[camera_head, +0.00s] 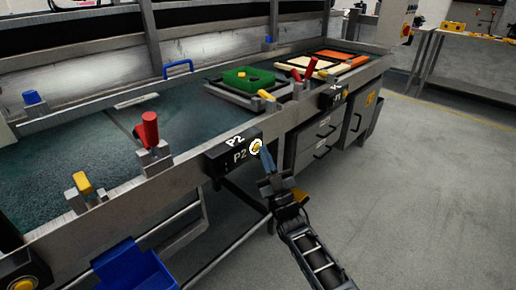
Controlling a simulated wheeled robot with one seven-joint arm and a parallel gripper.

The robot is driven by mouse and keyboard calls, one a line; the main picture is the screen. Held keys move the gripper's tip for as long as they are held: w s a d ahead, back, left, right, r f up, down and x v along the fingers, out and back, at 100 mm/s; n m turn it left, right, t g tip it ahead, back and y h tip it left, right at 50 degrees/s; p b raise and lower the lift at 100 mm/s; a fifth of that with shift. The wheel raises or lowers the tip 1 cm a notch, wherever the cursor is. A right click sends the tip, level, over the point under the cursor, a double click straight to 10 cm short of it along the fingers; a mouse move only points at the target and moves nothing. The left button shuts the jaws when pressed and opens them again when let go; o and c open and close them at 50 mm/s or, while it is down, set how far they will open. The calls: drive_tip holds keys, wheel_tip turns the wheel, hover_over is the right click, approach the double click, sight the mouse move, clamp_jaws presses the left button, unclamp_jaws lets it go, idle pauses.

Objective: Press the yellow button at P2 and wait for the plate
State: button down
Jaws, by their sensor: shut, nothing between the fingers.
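The yellow button (256,147) has a pale ring around it and sits on the right end of a dark box marked P2 (232,158), on the bench's front rail. My gripper (266,152) is shut and empty, its blue-grey fingers pointing up at the button's right edge. I cannot tell whether the tips touch it. A green plate (238,77) with a yellow piece on it lies in a metal frame farther along the bench; I cannot tell if it is the task's plate.
A red-handled clamp (150,132) stands left of P2, and a yellow clamp (83,184) is nearer. A second button box (333,96) is farther along the rail. Orange and cream pieces lie beyond the green one. A blue bin (133,266) hangs below. The floor at right is clear.

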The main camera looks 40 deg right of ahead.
drive_tip(key=shift+s, duration=0.65)
drive_tip(key=s+p, duration=0.1)
drive_tip(key=s, duration=0.4)
drive_tip(key=shift+d, duration=0.15)
idle(4.5)
